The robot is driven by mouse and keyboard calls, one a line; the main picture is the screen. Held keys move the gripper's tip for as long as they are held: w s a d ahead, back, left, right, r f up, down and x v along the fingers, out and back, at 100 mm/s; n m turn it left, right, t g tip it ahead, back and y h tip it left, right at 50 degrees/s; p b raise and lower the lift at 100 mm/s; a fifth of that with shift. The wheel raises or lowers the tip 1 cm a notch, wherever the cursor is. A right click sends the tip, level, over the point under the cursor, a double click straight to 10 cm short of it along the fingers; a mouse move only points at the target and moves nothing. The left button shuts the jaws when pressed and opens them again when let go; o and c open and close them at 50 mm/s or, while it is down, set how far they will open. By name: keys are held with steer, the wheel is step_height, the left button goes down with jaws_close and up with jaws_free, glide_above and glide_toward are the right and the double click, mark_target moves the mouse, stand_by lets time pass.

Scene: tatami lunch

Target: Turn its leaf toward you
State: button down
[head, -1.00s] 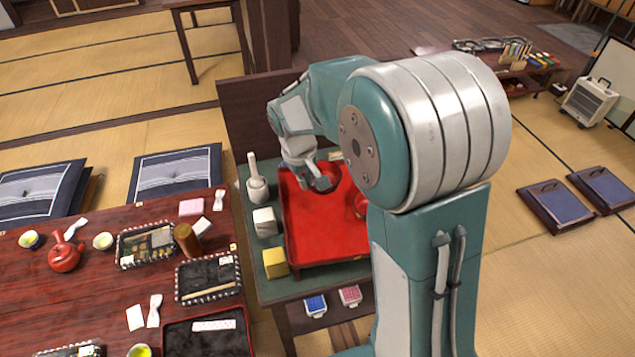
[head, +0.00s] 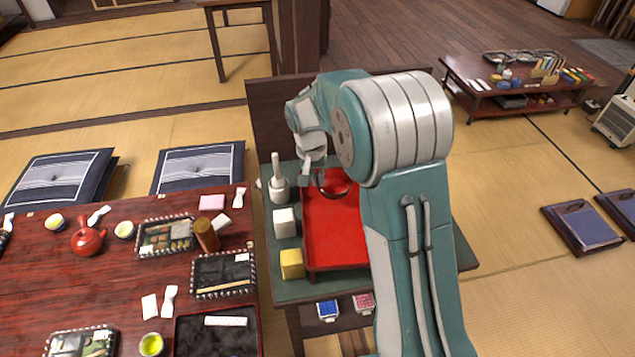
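A dark round bowl-like thing (head: 338,184) shows at the far end of the red tray (head: 335,235), partly hidden behind my arm. My gripper (head: 314,176) is at its left side, pointing down, and seems to touch its rim. The fingers are too small to show whether they are closed on it. I cannot make out any leaf on it. The tray lies on a green-topped stand (head: 290,291), and my arm covers its right part.
Left of the tray stand a white mortar-like pot with a pestle (head: 279,188), a white block (head: 285,222) and a yellow block (head: 292,263). A dark board (head: 266,122) rises behind the stand. A low dining table (head: 130,290) with trays and a red teapot (head: 88,238) is at left.

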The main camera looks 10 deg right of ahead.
mark_target(326, 175)
steer(key=m, duration=0.2)
steer(key=w+d+m, duration=0.1)
steer(key=m, duration=0.1)
steer(key=shift+w+g, duration=0.15)
steer(key=shift+g, duration=0.15)
steer(key=m, duration=0.1)
steer(key=d+m, duration=0.1)
steer(key=m, duration=0.1)
steer(key=w+m, duration=0.1)
steer(key=m, duration=0.1)
steer(key=shift+d+y, duration=0.25)
steer(key=shift+y, duration=0.15)
steer(key=shift+f+m, duration=0.15)
steer(key=shift+m, duration=0.45)
steer(key=shift+f, duration=0.6)
steer(key=shift+f, duration=0.2)
steer(key=c, duration=0.7)
jaws_free()
steer(key=shift+r, duration=2.5)
